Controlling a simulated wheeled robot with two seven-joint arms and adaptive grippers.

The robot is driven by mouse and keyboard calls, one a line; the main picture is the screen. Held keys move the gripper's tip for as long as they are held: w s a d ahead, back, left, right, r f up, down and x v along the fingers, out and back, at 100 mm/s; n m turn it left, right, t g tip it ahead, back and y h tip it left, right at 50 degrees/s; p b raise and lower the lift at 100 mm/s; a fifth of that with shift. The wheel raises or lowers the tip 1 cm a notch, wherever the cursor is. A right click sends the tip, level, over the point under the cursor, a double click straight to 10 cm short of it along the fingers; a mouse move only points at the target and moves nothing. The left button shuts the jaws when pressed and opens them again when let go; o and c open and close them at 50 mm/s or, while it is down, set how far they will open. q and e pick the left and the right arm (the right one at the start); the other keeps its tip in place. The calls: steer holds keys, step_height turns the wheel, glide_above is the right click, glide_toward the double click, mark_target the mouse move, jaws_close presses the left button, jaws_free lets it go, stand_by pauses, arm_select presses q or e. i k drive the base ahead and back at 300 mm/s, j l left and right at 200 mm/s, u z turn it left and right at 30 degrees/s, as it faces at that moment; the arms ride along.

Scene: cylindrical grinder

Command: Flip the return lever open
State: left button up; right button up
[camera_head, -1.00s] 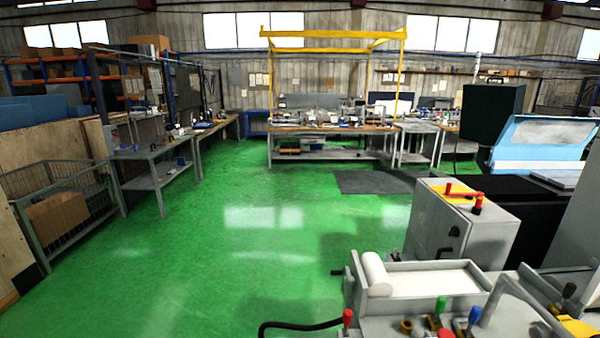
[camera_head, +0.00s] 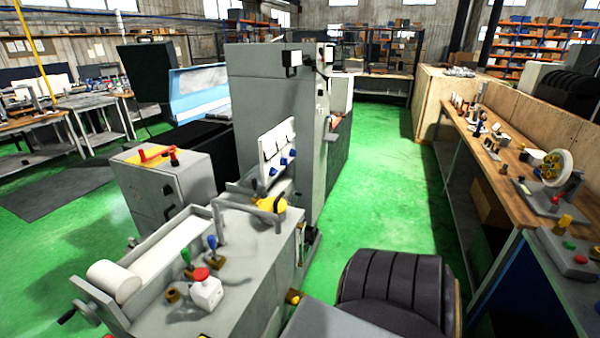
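The cylindrical grinder's grey bed (camera_head: 250,290) stands at the lower left. On its top are a green-knobbed lever (camera_head: 186,258), a blue-knobbed lever (camera_head: 213,243) and a red button on a white box (camera_head: 206,290). A curved grey handle (camera_head: 268,209) rises beside a yellow part (camera_head: 270,204). I cannot tell which of these is the return lever, or whether it is open. A white roll (camera_head: 114,281) lies at the bed's left end. Neither gripper is in view.
A grey cabinet (camera_head: 187,190) with a red handle on its yellow top stands behind the bed. A tall grey machine housing (camera_head: 270,100) rises beyond. A dark ribbed cover (camera_head: 395,285) is at bottom centre-right. A wooden bench (camera_head: 487,148) lines the right. Green floor (camera_head: 385,185) lies clear between.

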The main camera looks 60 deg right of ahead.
mark_target(294, 300)
steer(key=z, duration=2)
